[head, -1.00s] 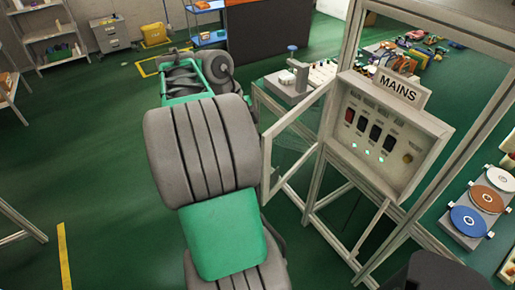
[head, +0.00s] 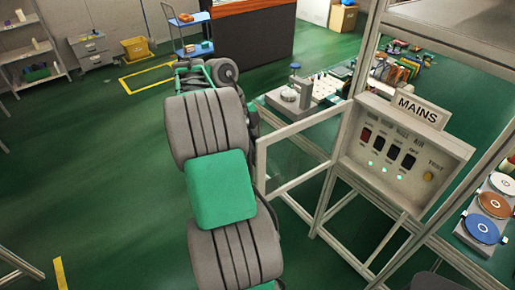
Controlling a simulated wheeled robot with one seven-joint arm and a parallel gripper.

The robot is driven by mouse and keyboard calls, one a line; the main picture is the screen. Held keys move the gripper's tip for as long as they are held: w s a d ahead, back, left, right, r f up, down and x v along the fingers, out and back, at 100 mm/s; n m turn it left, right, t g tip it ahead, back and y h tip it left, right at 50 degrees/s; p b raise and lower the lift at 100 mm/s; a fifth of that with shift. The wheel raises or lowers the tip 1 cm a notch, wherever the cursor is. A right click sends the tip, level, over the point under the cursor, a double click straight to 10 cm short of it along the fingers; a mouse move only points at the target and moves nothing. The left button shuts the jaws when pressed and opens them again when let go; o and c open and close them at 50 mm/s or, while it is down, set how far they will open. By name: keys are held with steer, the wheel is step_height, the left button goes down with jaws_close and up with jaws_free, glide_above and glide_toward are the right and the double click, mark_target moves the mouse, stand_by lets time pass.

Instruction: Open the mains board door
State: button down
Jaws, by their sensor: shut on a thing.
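The mains board (head: 402,150) is a pale box on a metal frame at the right, with a MAINS sign (head: 418,108) on top. Its face shows a row of dark and red switches, lit green lamps and a yellowish knob. Its door (head: 293,183), a pale frame with a clear pane, stands open and swung out to the left of the board. The switches are uncovered. My arm stands just left of the door's free edge. My gripper is hidden behind my arm, so its hold on the door cannot be seen.
Discs on stands (head: 482,229) sit on a bench at the right. A blue trolley (head: 187,20), a yellow bin (head: 136,47) and shelves (head: 36,50) are at the back. Green floor at left is clear.

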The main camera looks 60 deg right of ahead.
steer(key=shift+w+a, duration=0.1)
steer(key=shift+a, duration=0.05)
steer(key=c, duration=1.6)
jaws_free()
steer(key=shift+w+a, duration=0.15)
steer(key=shift+o, duration=1)
steer(key=p+v, duration=0.6)
steer(key=v, duration=0.1)
steer(key=shift+r, duration=0.35)
